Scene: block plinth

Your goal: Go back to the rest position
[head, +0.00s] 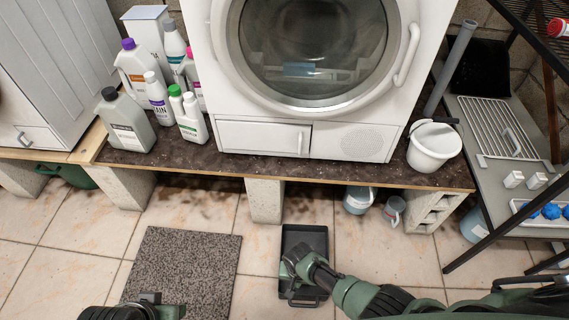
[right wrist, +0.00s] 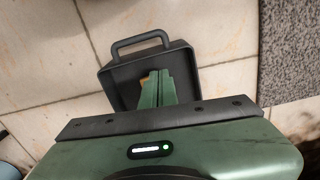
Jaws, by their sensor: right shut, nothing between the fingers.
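My right gripper (head: 297,258) reaches in from the lower right and hangs over a black tray (head: 318,240) on the tiled floor. In the right wrist view its green fingers (right wrist: 157,88) are together, with nothing held between them. They point down over the tray (right wrist: 122,72), which has a looped handle. A small tan patch shows beside the fingers; I cannot tell what it is. At the bottom left of the head view a dark green and black part of my left arm (head: 130,311) shows. I cannot make out the state of its fingers.
A washing machine (head: 305,140) stands on a board raised on concrete blocks (head: 264,201). Several bottles (head: 127,121) stand at its left and a white bucket (head: 433,148) at its right. A grey mat (head: 183,268) lies left of the tray. A metal rack (head: 500,130) stands at the right.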

